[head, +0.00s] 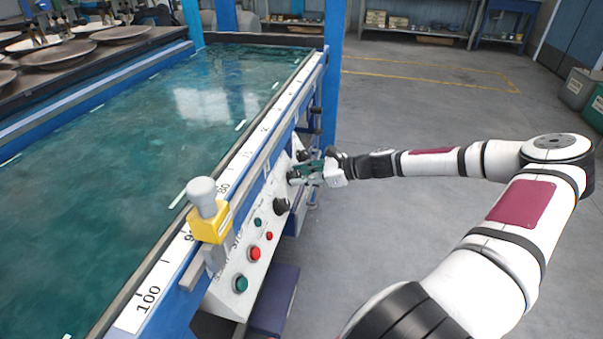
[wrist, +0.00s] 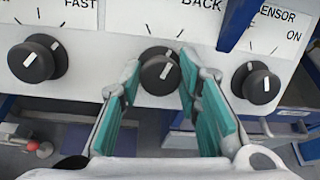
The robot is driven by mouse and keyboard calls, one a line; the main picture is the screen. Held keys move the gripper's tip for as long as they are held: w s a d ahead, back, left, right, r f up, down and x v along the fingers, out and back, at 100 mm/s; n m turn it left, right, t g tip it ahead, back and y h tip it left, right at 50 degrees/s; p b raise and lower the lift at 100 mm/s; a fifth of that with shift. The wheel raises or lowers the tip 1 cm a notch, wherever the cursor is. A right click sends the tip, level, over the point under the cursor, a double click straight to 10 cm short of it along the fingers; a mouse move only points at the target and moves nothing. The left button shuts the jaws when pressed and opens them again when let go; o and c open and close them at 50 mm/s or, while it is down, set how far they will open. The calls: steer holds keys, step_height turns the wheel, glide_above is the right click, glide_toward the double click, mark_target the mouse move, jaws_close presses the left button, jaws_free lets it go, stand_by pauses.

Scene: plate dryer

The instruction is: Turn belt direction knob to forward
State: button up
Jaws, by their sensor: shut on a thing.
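The belt direction knob (wrist: 158,72) is the round black knob in the middle of the wrist view, on a white panel under the word BACK. Its white mark tilts up and to the right. My gripper (wrist: 158,78) has one teal-padded finger on each side of this knob and is shut on it. In the head view my gripper (head: 306,173) is at the far part of the sloped control panel (head: 239,261). There the fingers partly hide the knob.
A knob marked FAST (wrist: 38,59) sits left of the held one, and a sensor knob (wrist: 257,83) sits right. Red (head: 254,253) and green (head: 240,284) buttons are nearer on the panel. The belt (head: 130,140) lies left; open floor (head: 430,110) lies right.

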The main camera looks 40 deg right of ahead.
steer(key=n+p, duration=0.1)
steer(key=n, duration=0.2)
steer(key=n+p, duration=0.1)
steer(key=n, duration=0.2)
steer(key=shift+d+g+y+p, duration=0.1)
steer(key=shift+g+y+p, duration=0.2)
steer(key=shift+y, duration=0.1)
steer(key=shift+n+g+p, duration=0.3)
steer(key=shift+n+p, duration=0.3)
steer(key=shift+n, duration=1.8)
steer(key=o, duration=1.1)
steer(key=v, duration=1.2)
steer(key=shift+d+f, duration=0.1)
steer(key=shift+f, duration=0.05)
